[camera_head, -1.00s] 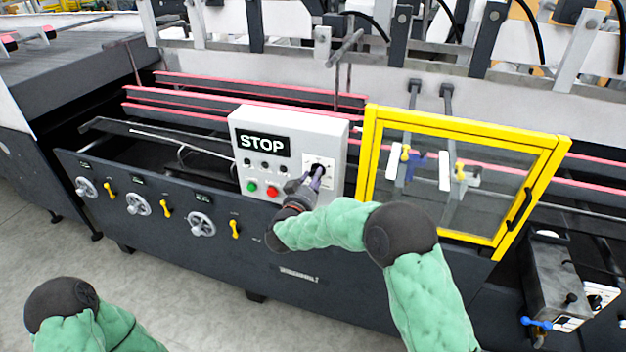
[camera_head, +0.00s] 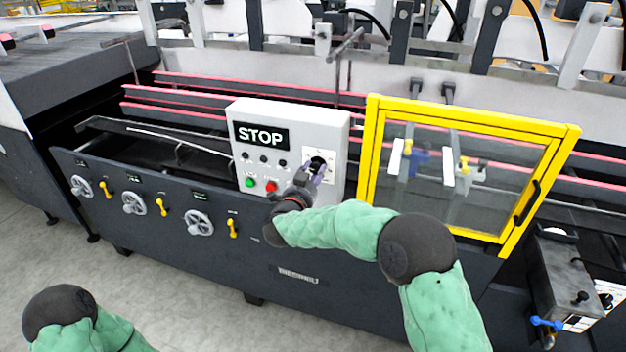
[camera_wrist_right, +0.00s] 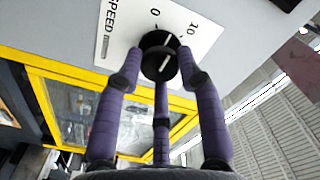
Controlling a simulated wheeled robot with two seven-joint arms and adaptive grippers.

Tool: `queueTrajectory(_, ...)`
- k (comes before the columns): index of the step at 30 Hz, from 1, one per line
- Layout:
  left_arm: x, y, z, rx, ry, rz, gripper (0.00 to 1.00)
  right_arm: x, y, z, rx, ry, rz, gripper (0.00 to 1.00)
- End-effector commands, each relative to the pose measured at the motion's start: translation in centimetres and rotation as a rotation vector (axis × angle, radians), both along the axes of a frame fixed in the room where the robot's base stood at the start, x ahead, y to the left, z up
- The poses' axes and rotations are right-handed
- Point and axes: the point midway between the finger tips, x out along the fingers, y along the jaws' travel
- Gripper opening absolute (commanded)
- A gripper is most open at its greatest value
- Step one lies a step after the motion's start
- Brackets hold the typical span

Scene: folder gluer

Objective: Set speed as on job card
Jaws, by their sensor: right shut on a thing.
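The speed knob (camera_wrist_right: 160,62) is a round black dial with a white pointer mark. It sits on a white scale plate (camera_wrist_right: 118,24) marked SPEED, 0 and 10. In the head view the plate (camera_head: 321,157) is on the right of the grey control box (camera_head: 334,185). My right gripper (camera_head: 315,172) is at the knob. In the right wrist view its purple fingers (camera_wrist_right: 160,75) are shut around the knob. My left arm shows at the lower left, but its gripper is out of view. No job card can be made out.
The box carries a STOP display (camera_head: 261,136), a green button (camera_head: 250,183) and a red button (camera_head: 271,186). A yellow-framed guard (camera_head: 372,150) stands to its right. Handwheels (camera_head: 198,222) and yellow levers (camera_head: 233,228) line the front panel at left.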

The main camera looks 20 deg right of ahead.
Motion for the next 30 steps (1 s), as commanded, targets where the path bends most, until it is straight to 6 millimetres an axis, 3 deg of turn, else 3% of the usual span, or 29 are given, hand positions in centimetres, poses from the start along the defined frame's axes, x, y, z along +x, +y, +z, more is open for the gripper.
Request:
queueTrajectory(12, 0.0, 0.0, -3.3, 0.0, 0.0, 0.0, 0.4, 0.0, -0.4, 0.7, 0.261, -0.196, -0.006, 0.04)
queueTrajectory(30, 0.0, 0.0, -4.3, 0.0, 0.0, 0.0, 0.4, -0.1, -0.6, 1.0, 0.366, -0.268, -0.009, 0.04)
